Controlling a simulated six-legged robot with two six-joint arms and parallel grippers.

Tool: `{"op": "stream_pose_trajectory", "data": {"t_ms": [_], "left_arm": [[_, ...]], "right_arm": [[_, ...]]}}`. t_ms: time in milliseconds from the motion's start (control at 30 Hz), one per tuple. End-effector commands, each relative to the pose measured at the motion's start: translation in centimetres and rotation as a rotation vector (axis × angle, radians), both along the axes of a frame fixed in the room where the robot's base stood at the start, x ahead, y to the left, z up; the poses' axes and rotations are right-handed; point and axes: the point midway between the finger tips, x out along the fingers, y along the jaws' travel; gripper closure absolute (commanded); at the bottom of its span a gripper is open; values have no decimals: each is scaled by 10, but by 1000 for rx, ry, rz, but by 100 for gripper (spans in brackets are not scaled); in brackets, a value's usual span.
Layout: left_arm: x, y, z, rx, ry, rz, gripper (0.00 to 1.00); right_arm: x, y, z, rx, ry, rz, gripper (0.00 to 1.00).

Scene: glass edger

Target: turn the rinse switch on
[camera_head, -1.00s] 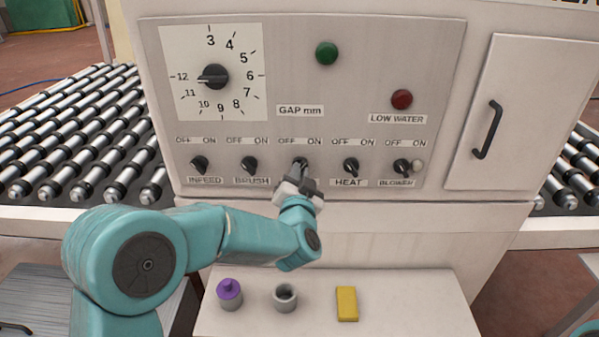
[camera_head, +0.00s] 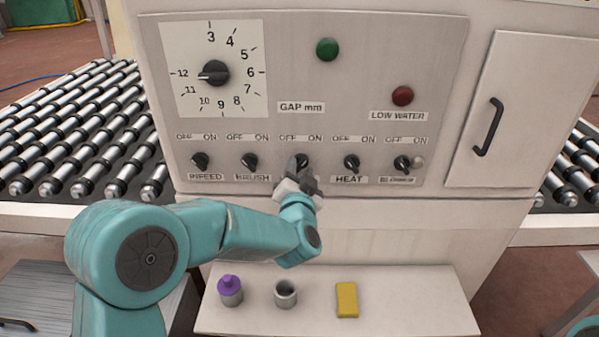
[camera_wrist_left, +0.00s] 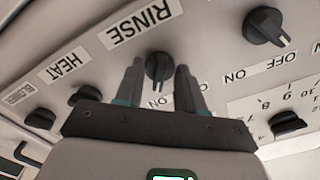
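The rinse switch (camera_head: 302,160) is the black knob in the middle of the switch row, partly covered by my gripper in the head view. In the left wrist view the switch (camera_wrist_left: 158,67) sits under its RINSE label (camera_wrist_left: 145,24), with an ON mark (camera_wrist_left: 155,103) partly showing. I cannot tell surely which mark its pointer faces. My left gripper (camera_head: 301,170) is at the panel, over the label area. In the wrist view the left gripper (camera_wrist_left: 160,75) is open, one finger on each side of the knob, with small gaps showing. My right gripper is out of view.
The brush switch (camera_head: 250,161) and heat switch (camera_head: 351,162) are close on either side. Farther out are the infeed (camera_head: 200,161) and blower (camera_head: 402,163) switches. A shelf (camera_head: 420,305) below holds a purple-topped bottle (camera_head: 230,291), a grey cup (camera_head: 286,294) and a yellow block (camera_head: 347,300).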

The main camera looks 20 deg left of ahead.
Motion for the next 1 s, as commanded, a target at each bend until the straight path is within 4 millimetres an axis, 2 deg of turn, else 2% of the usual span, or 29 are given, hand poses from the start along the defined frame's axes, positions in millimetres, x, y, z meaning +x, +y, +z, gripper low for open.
{"op": "stream_pose_trajectory", "data": {"t_ms": [167, 267, 700, 833, 1000], "left_arm": [[-5, -2, 0, -1, -2, -1, 62], [-18, -6, 0, -1, -4, -2, 62], [-125, -37, -1, -1, -2, -5, 62], [-144, -43, 0, -1, -1, -3, 62], [-156, -45, 0, -1, 0, 0, 62]], "right_arm": [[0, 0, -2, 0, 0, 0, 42], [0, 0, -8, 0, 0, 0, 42], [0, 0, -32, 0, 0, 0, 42], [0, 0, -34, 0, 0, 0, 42], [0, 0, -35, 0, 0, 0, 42]]}}
